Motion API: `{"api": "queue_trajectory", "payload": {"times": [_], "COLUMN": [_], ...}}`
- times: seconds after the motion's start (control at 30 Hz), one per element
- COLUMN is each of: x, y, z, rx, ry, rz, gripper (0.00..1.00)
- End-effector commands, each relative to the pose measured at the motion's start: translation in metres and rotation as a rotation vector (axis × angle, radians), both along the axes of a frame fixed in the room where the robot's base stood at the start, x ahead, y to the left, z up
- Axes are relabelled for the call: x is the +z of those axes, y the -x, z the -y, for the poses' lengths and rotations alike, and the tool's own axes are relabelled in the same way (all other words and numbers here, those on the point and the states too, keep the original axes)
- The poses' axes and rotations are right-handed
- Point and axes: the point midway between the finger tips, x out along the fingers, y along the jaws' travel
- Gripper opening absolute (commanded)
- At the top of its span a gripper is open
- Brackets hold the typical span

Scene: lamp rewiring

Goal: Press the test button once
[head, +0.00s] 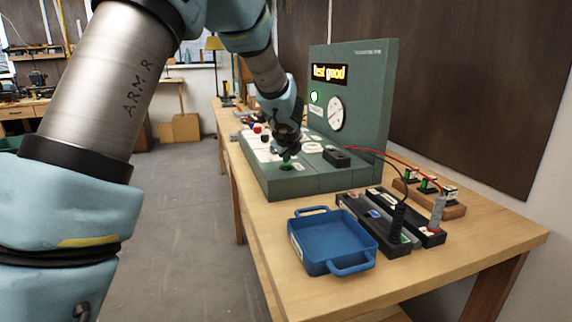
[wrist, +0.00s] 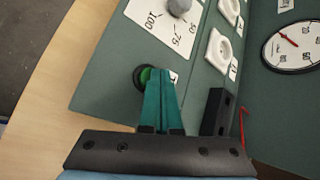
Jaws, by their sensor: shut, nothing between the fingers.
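The test button is a round green button in a dark ring, seen in the wrist view (wrist: 143,76) near the corner of the green test panel (wrist: 95,85). My gripper (wrist: 160,78) is shut and empty. Its green fingertips are right beside the button and overlap part of it; I cannot tell whether they touch it. In the head view my gripper (head: 287,156) points down over the front of the panel, just above the button (head: 286,167).
A dial gauge (head: 335,113) is on the upright panel. A black block (head: 337,157) with red leads sits right of my gripper. A blue tray (head: 331,245), a dark holder (head: 388,237) and a wooden rack (head: 435,204) stand on the wooden bench (head: 480,255) in front.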

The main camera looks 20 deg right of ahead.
Motion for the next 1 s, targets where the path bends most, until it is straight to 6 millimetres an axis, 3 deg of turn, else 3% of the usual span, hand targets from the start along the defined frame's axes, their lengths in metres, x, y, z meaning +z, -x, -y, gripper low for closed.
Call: {"api": "queue_trajectory", "payload": {"times": [0.43,0.8,1.0], "x": [0.016,0.017,0.032], "y": [0.0,0.0,0.0], "z": [0.0,0.0,0.0], "rx": [0.0,0.001,0.0], "ry": [0.001,0.001,0.0], "rz": [-0.001,0.0,0.0], "gripper": [0.0,0.0,0.0]}}
